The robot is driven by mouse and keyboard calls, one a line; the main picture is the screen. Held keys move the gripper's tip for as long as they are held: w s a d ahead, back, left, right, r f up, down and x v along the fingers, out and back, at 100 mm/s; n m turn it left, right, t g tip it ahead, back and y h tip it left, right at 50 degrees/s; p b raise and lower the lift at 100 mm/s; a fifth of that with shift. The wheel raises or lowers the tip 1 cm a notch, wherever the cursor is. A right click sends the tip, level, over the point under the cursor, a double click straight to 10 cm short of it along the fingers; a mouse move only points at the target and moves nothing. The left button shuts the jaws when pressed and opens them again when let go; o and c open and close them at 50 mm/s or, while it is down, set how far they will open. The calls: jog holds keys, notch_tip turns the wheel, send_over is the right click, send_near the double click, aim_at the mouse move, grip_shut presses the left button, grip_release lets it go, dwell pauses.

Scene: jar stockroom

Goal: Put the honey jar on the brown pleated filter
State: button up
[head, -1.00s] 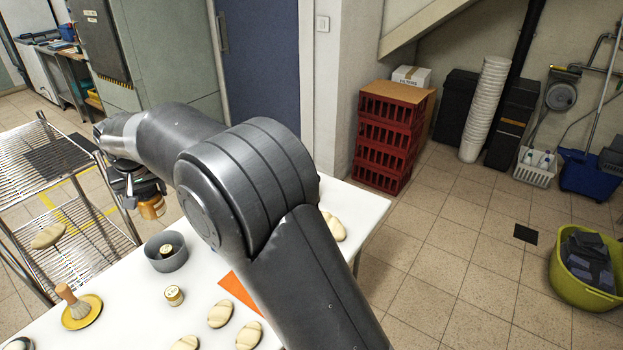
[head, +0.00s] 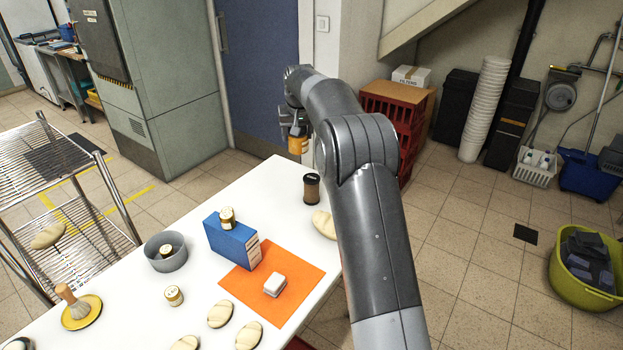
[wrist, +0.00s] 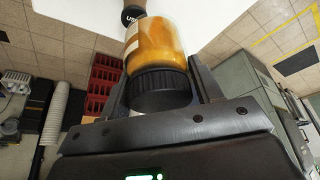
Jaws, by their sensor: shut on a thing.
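The honey jar (head: 297,146), amber with a black lid, hangs in my gripper (head: 297,131) beyond the table's far end in the head view. In the wrist view my gripper (wrist: 162,88) is shut around the black lid, with the amber jar body (wrist: 155,47) beyond it. A brown cylinder with black ends (head: 311,190) stands upright near the table's far right edge and seems to be the brown pleated filter; its pleats are too small to tell. Its dark lettered top (wrist: 131,14) shows past the jar in the wrist view. The jar is apart from it.
A blue box (head: 230,243) with a small jar (head: 227,217) on top stands by an orange mat (head: 290,302). A grey bowl (head: 165,260), another small jar (head: 173,296) and several pale stones are on the white table (head: 205,300). A wire rack stands left.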

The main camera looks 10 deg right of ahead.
jog(key=w+d+m, duration=0.1)
jog(key=d, duration=1.5)
send_over(311, 176)
jog(key=shift+s+f, duration=0.1)
jog(key=shift+f, duration=7.9)
jog(key=shift+f, duration=0.15)
jog(key=o, duration=1.3)
